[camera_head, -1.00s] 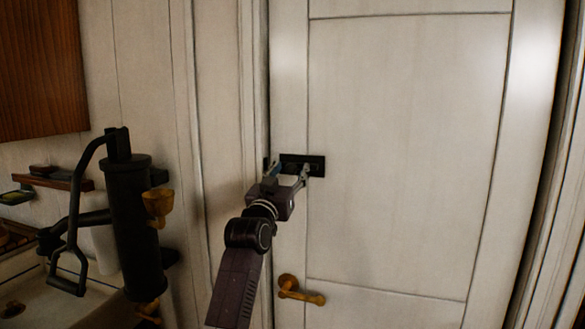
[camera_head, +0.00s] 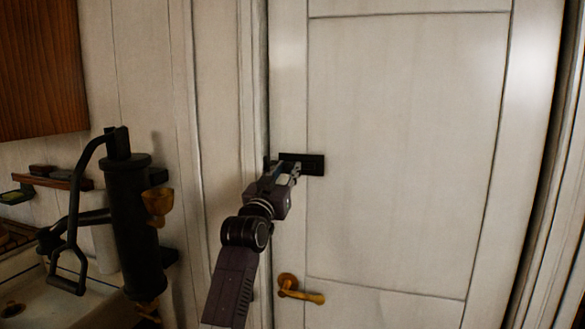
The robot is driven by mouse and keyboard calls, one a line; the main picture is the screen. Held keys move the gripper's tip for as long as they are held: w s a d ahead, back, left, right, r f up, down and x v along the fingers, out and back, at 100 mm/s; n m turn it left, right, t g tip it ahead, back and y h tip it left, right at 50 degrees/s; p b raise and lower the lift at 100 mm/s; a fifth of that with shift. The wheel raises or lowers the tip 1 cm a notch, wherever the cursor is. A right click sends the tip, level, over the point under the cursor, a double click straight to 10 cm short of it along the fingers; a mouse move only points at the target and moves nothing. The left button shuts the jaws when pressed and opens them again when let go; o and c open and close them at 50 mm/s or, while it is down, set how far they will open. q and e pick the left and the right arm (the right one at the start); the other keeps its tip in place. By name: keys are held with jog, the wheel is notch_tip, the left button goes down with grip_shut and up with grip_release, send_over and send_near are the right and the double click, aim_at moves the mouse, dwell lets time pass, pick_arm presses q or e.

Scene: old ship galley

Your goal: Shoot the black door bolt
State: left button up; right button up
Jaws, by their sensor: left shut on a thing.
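The black door bolt (camera_head: 313,165) is a dark plate fixed near the left edge of the white door (camera_head: 400,150). A small dark piece stands at the door frame to the left of it. My left gripper (camera_head: 293,170) comes up from below and is at the left half of the bolt. Its fingers are shut on a part of the bolt, which they hide. Whether the bolt reaches into its keeper at the frame cannot be seen clearly. My right gripper is not in view.
A brass door handle (camera_head: 298,289) sits on the door below the bolt. At the left stand a black pump-like cylinder (camera_head: 130,220) with a handle, a small wooden shelf (camera_head: 55,182) and a wooden cabinet (camera_head: 40,70). The door's front is clear.

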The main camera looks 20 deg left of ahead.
pick_arm(q)
jog(key=a, duration=0.3)
jog(key=shift+a, duration=0.35)
dwell(0.4)
jog(key=o, duration=1.3)
jog(key=shift+a, duration=0.15)
jog(key=shift+o, duration=0.2)
jog(key=v, duration=1.1)
